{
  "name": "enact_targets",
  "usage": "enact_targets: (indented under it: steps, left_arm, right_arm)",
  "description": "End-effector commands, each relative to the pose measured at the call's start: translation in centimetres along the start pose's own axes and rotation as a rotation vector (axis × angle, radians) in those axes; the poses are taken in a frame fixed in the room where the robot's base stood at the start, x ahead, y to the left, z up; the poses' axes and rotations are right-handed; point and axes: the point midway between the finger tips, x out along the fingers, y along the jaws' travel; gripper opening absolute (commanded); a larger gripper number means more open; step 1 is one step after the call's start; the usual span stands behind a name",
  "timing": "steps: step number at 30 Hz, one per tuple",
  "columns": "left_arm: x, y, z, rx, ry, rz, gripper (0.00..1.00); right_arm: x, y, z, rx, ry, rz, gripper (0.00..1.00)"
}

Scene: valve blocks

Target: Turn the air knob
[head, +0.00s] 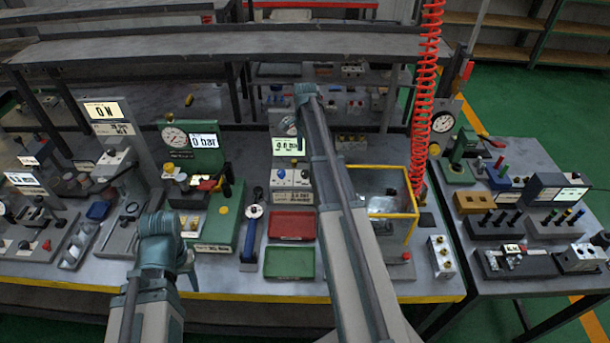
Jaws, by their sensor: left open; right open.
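I cannot tell which knob is the air knob. My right gripper (288,127) is open, at the end of the long arm, and shows just above the display in the picture, apart from the knobs. My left gripper (188,266) is open and empty near the bench's front edge, left of the blue-handled tool.
A red tray (292,225) and a green tray (289,262) lie in front of the blocks. A blue-handled tool (252,232) stands left of them. A yellow-framed clear box (388,214) is right of my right arm. A green gauge press (187,140) stands left.

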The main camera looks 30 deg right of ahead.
Motion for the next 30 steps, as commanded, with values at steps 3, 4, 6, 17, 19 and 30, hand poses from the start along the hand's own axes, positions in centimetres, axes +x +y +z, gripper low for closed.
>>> enact_targets:
  steps: [3, 4, 6, 17, 19, 30]
  left_arm:
    - [2.5, 0.2, -0.1, 0.001, 0.0, 0.0, 0.5]
    - [3.0, 0.3, -0.2, 0.001, 0.0, 0.0, 0.5]
    - [3.9, 0.4, -0.2, 0.0, 0.0, 0.0, 0.5]
    - [8.6, 0.8, -0.5, -0.002, 0.0, 0.0, 0.5]
    - [9.1, 0.9, -0.5, -0.002, 0.0, 0.0, 0.5]
    - [9.3, 0.9, -0.6, -0.001, 0.0, 0.0, 0.5]
  right_arm:
    - [2.6, 0.0, 0.0, -0.001, 0.0, 0.0, 0.71]
    - [3.0, 0.0, 0.0, -0.001, 0.0, 0.0, 0.71]
    - [4.0, 0.0, 0.0, -0.001, 0.0, 0.0, 0.71]
    - [8.7, 0.0, 0.0, -0.001, 0.0, 0.0, 0.71]
    - [9.2, 0.0, 0.0, -0.001, 0.0, 0.0, 0.71]
    - [9.4, 0.0, 0.0, -0.001, 0.0, 0.0, 0.71]
